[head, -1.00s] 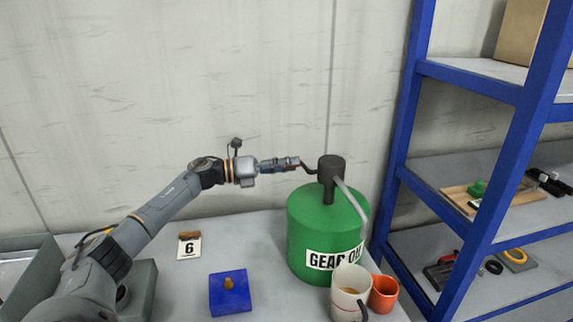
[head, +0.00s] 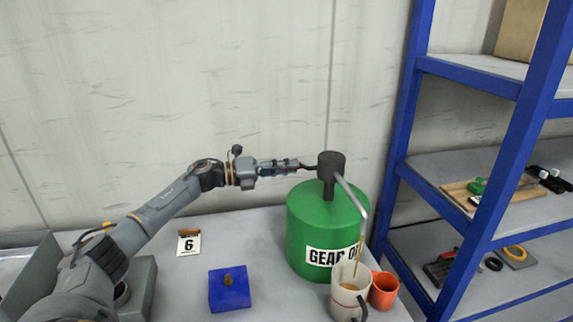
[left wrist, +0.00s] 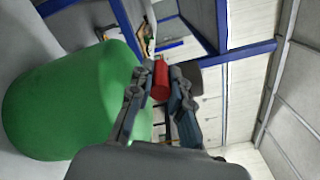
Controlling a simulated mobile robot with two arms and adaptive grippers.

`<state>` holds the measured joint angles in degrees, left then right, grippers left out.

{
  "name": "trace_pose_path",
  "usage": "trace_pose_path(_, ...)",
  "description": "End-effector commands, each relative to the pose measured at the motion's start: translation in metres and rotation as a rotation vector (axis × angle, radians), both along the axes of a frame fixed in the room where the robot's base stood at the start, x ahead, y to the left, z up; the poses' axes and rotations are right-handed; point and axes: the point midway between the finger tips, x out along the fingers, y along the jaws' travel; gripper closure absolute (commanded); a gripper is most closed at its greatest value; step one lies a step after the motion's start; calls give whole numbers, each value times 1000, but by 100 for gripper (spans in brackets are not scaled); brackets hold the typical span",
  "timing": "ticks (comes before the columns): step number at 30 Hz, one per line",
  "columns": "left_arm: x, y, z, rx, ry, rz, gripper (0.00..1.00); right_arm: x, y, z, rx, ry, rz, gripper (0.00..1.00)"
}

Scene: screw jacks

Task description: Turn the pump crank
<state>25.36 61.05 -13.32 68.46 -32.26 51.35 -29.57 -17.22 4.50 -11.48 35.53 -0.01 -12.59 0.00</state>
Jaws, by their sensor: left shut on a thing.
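A green drum (head: 318,222) labelled "GEAR OIL" stands on the table, with a dark pump head (head: 331,164) on top. A grey spout (head: 352,196) slopes down to the right from the pump head. A thin brown stream falls from it into a white mug (head: 343,297) below. My left gripper (head: 297,166) is shut on the red crank handle (left wrist: 160,80) at the left of the pump. In the left wrist view the red handle sits between the fingers (left wrist: 160,84), and the green drum (left wrist: 70,95) is at the left. My right gripper is not in view.
An orange cup (head: 384,291) stands right of the mug. A blue shelf rack (head: 484,200) stands close on the right.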

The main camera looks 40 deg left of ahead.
Motion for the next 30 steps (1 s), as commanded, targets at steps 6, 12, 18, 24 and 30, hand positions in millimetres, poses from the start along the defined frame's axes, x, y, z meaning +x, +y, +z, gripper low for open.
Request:
trace_pose_path(6,-3,-4,-11,-128,104,3,100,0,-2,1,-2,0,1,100)
trace_pose_path(12,-7,-8,-18,-226,180,2,100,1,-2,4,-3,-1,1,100)
trace_pose_path(18,-9,-11,-23,-287,230,4,100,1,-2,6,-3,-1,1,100)
trace_pose_path(24,-10,-12,-24,-314,250,3,100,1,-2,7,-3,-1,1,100)
trace_pose_path(30,-10,-12,-25,-317,252,3,100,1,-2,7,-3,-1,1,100)
